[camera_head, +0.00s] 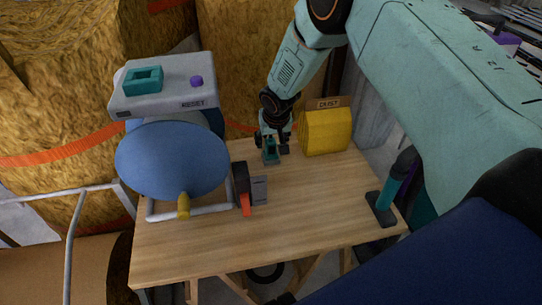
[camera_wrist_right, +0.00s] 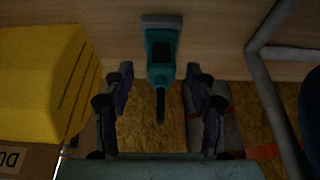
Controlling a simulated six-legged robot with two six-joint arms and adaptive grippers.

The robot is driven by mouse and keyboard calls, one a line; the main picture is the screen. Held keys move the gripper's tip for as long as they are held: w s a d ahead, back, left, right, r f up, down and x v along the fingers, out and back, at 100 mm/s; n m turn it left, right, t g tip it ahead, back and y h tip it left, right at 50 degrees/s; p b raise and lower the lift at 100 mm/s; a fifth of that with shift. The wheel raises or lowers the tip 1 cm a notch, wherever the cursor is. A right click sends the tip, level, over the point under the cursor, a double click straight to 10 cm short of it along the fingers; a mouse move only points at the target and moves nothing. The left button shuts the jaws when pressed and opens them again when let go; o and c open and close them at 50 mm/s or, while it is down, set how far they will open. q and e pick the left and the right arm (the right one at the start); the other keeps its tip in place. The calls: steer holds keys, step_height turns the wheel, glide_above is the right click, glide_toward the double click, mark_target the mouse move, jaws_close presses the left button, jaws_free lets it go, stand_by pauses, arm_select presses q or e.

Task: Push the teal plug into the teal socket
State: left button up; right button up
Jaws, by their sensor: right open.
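A teal piece with a dark window and a black stem, which looks like the teal plug (camera_wrist_right: 160,60), stands at the table top in the right wrist view. It also shows small in the head view (camera_head: 270,154). My right gripper (camera_head: 271,144) is open above the plug, one finger to each side; in the wrist view both fingers (camera_wrist_right: 160,80) show apart, with gaps to the plug. A hollow teal block, seemingly the teal socket (camera_head: 143,80), sits on top of the grey box at the upper left. My left gripper is not in view.
A yellow DUST box (camera_head: 325,131) stands close right of the gripper. The grey RESET box (camera_head: 165,98) with a purple button (camera_head: 196,81) is above a blue disc (camera_head: 172,160). A teal-and-black upright piece (camera_head: 390,190) is at the right edge. The front table (camera_head: 280,235) is clear.

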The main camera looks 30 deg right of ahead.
steer(key=shift+w+f, duration=0.25)
steer(key=shift+f, duration=0.2)
steer(key=shift+r, duration=0.1)
steer(key=shift+s, duration=0.1)
steer(key=shift+c, duration=0.5)
steer(key=c, duration=1.1)
